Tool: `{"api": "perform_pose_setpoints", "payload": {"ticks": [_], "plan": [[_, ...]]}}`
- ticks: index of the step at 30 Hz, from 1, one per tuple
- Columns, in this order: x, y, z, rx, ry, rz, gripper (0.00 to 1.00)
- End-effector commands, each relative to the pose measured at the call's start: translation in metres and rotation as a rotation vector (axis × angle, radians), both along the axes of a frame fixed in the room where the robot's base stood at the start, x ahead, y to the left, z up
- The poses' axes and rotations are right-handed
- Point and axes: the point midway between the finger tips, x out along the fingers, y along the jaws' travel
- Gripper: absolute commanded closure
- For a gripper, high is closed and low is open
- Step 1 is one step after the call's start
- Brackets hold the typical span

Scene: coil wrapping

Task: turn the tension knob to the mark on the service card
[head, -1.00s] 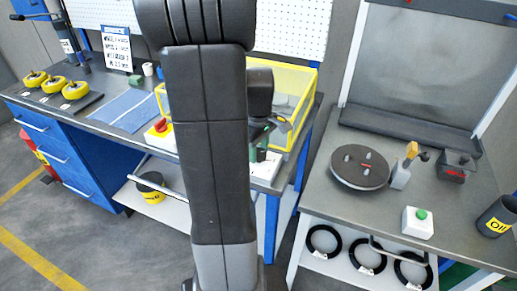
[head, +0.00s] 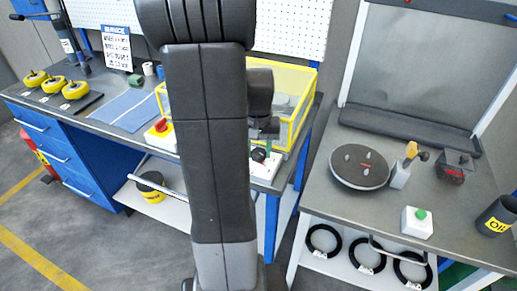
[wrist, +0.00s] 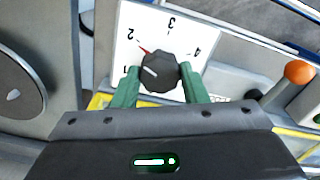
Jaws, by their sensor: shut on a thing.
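The black tension knob (wrist: 159,71) sits on a white dial plate (wrist: 185,22) numbered 1 to 4. A red pointer tip (wrist: 146,50) at the knob's edge points near the 2. A short white line shows on the knob's face. My gripper (wrist: 160,78) has its green fingers on both sides of the knob, shut on it. In the head view my gripper (head: 264,130) is above the knob (head: 259,155) at the bench's front corner, partly behind my arm. The service card (head: 117,47) stands at the back of the left bench; its text is too small to read.
A yellow-framed bin (head: 306,98) stands behind the knob. A red emergency button (head: 161,126) is to its left, a blue mat (head: 122,110) further left. The right bench holds a round turntable (head: 360,167). An orange ball-topped lever (wrist: 299,72) shows in the wrist view.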

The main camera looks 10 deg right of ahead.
Motion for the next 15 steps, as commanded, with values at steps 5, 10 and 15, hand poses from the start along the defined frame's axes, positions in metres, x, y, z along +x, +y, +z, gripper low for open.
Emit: {"api": "perform_pose_setpoints", "payload": {"ticks": [5,10,15], "plan": [[0.0006,-0.0002,0.0009,-0.001,-0.002,-0.167,0.83],[0.0006,-0.0002,0.0009,-0.001,-0.002,-0.328,0.83],[0.0007,-0.0003,0.0009,-0.001,-0.002,-0.49,0.83]]}}
